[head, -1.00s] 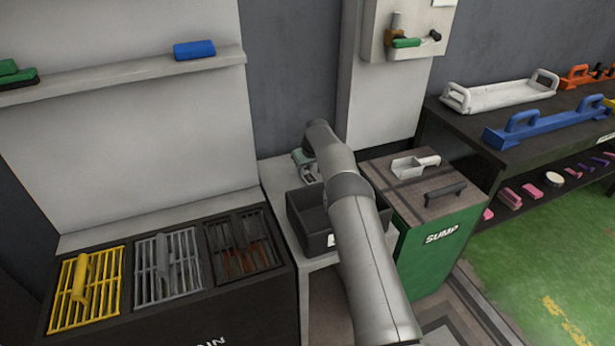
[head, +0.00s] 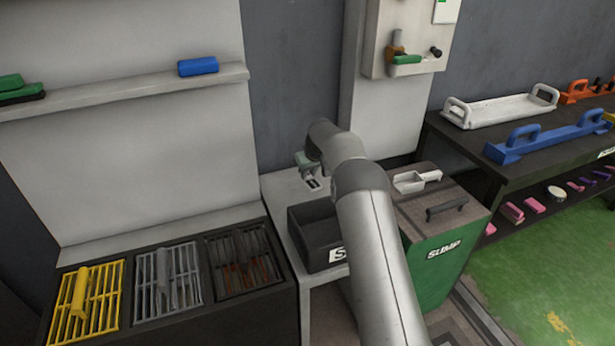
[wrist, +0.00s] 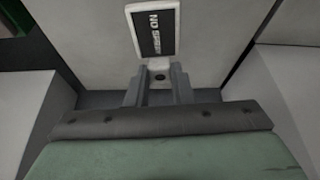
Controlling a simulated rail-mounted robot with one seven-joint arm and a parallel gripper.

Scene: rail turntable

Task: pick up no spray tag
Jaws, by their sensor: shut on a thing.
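The no spray tag (wrist: 154,34) shows in the wrist view as a white-rimmed plate with a dark face and white lettering, partly readable as "NO SPR...". A pale tab sits at its lower end. My gripper (wrist: 158,76) is shut on this tab, with the grey fingers on either side of it. In the head view my gripper (head: 307,168) is above the pale stand behind the black bin, partly hidden by my arm. A small pale and dark piece shows just below it, too small to read.
The black bin (head: 305,238) stands in front of my gripper. Drain grates (head: 165,280) lie at left, and a green sump box (head: 440,255) with a scoop (head: 410,182) on top is at right. A wall panel (head: 385,40) hangs behind; a dark bench (head: 470,145) is further right.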

